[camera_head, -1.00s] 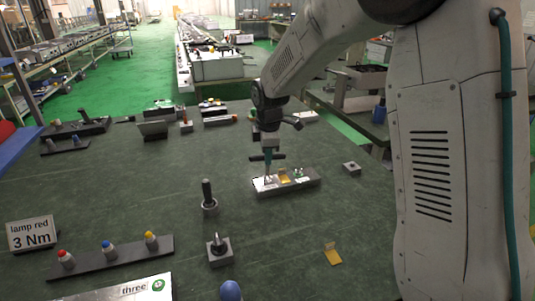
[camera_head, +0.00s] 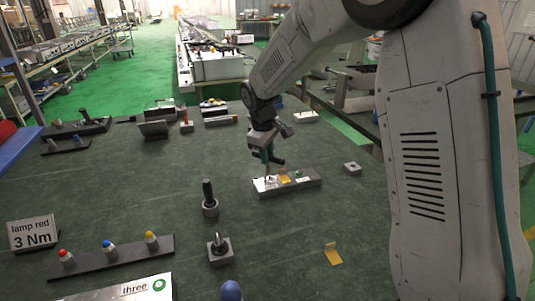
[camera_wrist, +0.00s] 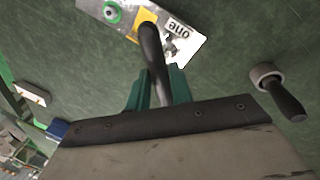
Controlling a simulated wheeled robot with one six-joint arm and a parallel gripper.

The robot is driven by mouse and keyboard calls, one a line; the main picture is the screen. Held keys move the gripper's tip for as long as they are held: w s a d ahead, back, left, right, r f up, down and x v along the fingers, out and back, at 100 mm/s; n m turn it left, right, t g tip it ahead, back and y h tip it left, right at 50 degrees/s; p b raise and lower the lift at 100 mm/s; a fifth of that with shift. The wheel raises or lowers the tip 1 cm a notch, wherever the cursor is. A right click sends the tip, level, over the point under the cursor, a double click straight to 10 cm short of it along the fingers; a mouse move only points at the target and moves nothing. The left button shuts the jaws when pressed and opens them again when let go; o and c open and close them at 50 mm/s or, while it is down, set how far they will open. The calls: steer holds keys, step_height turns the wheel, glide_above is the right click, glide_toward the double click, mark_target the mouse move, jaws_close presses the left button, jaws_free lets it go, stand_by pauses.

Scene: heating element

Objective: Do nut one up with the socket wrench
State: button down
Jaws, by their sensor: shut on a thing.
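My gripper (camera_head: 267,154) has teal fingers shut on a dark, slim tool (camera_wrist: 153,60), which looks like the socket wrench. The tool's far end is at the "one" end of a grey block (camera_head: 305,185). The block also shows in the wrist view (camera_wrist: 97,9) with the white "one" label (camera_wrist: 181,40) and a yellow bracket (camera_wrist: 147,18).
A black-handled tool (camera_head: 208,190) stands in a round grey holder left of the block. A rack with coloured-top pieces (camera_head: 110,258) is at front left.

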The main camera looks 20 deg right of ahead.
steer(key=shift+f+m, duration=0.1)
steer(key=shift+m, duration=0.2)
steer(key=m, duration=0.3)
steer(key=shift+m+g, duration=0.3)
steer(key=shift+w+m, duration=0.1)
steer(key=shift+m, duration=0.2)
steer(key=m, duration=0.3)
steer(key=shift+m+g+h, duration=0.3)
steer(key=shift+g, duration=0.1)
steer(key=shift+r, duration=1.2)
steer(key=shift+r, duration=2)
